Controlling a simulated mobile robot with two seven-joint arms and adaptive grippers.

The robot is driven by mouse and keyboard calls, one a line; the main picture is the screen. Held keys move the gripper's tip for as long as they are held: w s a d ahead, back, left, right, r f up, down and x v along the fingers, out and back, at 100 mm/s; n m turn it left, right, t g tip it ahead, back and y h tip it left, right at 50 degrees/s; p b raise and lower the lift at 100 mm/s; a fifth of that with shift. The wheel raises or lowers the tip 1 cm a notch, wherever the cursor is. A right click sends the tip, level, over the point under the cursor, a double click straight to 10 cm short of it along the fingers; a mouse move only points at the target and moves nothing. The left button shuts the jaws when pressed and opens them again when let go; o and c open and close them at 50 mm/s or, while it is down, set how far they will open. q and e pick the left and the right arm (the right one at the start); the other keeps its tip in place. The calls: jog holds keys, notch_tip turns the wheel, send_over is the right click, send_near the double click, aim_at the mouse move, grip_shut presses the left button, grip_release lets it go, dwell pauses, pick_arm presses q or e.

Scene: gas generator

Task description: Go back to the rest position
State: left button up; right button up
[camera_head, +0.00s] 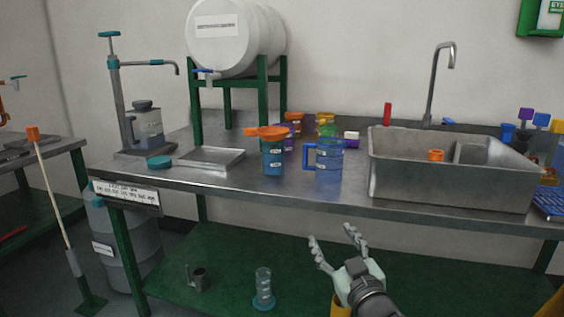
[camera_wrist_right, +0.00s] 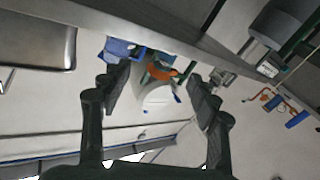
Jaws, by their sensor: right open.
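My right gripper (camera_head: 336,250) is open and empty in front of the bench, below the level of the worktop. It also shows in the right wrist view (camera_wrist_right: 160,92), its two dark fingers spread with nothing between them. My left gripper is not in either view. The steel worktop (camera_head: 330,183) carries a blue-handled clear jug (camera_head: 328,155) and a blue container with an orange funnel-like top (camera_head: 273,155), both apart from the gripper.
A grey sink (camera_head: 450,185) stands on the right of the worktop. A white tank (camera_head: 235,38) rests on a green frame at the back. The green lower shelf (camera_head: 215,245) holds a glass cylinder (camera_head: 263,288) and a metal mug (camera_head: 199,279). The worktop's front edge is above my gripper.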

jog(key=s+d+f+m+g+h, duration=0.2)
jog(key=s+d+f+g+h, duration=0.25)
jog(key=f, duration=0.65)
jog(key=s+d+f+m+g+h, duration=0.1)
jog(key=s+d+f+g, duration=0.2)
jog(key=s+d+f, duration=0.6)
jog(key=s+d+f+g, duration=0.2)
jog(key=s+f+g, duration=0.5)
jog(key=s+f, duration=0.7)
jog(key=s, duration=0.4)
jog(key=shift+s+f+m, duration=0.35)
jog(key=shift+m, duration=0.05)
